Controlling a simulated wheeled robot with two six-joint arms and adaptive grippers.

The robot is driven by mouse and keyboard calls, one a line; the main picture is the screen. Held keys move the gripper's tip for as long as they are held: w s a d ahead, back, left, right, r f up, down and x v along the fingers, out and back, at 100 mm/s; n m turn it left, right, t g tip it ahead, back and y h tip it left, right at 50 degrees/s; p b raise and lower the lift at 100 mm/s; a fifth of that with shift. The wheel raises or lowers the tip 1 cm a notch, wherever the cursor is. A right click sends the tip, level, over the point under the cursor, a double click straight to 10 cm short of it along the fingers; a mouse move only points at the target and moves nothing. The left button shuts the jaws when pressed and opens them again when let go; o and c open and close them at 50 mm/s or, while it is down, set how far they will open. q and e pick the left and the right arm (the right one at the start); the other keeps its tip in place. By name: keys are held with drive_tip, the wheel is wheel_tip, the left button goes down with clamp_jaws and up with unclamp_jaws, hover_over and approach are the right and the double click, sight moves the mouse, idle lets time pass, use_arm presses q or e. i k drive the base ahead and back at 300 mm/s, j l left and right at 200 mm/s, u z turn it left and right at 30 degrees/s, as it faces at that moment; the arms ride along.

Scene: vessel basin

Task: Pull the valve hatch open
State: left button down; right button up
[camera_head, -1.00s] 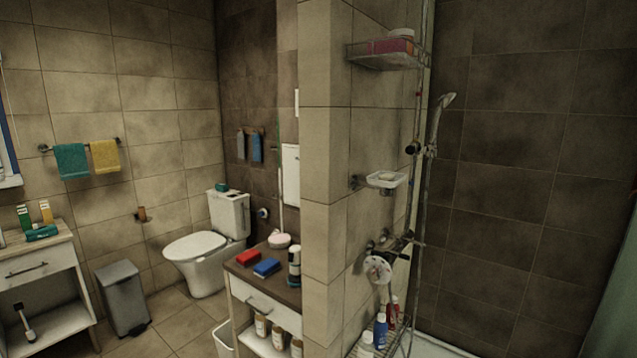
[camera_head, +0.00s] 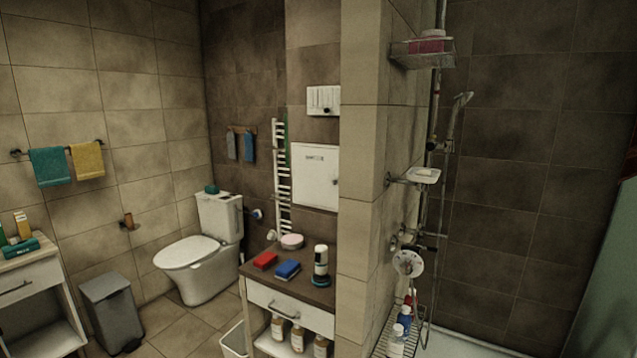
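A white square hatch (camera_head: 315,177) is set in the tiled wall above the small cabinet, left of the shower partition. It looks shut, with a small dark mark near its top and a small dark spot at its right edge. Its right edge is close to the partition corner. Neither of my grippers is in view.
A cabinet (camera_head: 289,296) with a dark top stands below the hatch, bearing red and blue blocks and a bottle (camera_head: 321,262). A tiled partition (camera_head: 364,160) juts out on the right. A toilet (camera_head: 205,250) and bin (camera_head: 112,312) stand left. Some floor (camera_head: 168,325) is free between them.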

sight(316, 170)
drive_tip(key=i+j, duration=0.95)
drive_tip(key=j+u, duration=0.05)
drive_tip(key=j, duration=0.1)
